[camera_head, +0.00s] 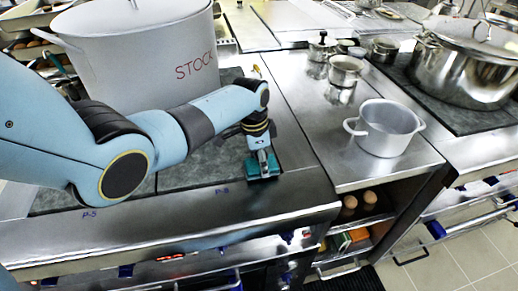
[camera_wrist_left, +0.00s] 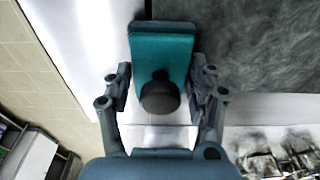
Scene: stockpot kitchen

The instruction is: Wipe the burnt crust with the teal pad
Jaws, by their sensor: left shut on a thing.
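The teal pad (camera_head: 265,170) is in my left gripper (camera_head: 261,152), low at the right front edge of the dark grey cooktop slab (camera_head: 188,178). In the left wrist view the teal pad (camera_wrist_left: 162,48) with its black round knob (camera_wrist_left: 160,95) is between the two fingers of my left gripper (camera_wrist_left: 160,75). The pad lies over the bright metal edge beside the grey slab (camera_wrist_left: 260,45). I cannot tell whether the pad touches the surface. I cannot make out a distinct burnt crust; my left arm hides part of the slab. My right gripper is not in view.
A large white stockpot (camera_head: 140,60) marked STOCK stands on the slab behind my left arm. An open two-handled pot (camera_head: 386,128) stands on the steel counter to the right, with smaller pots behind it. A big lidded steel pot (camera_head: 465,70) is at the far right.

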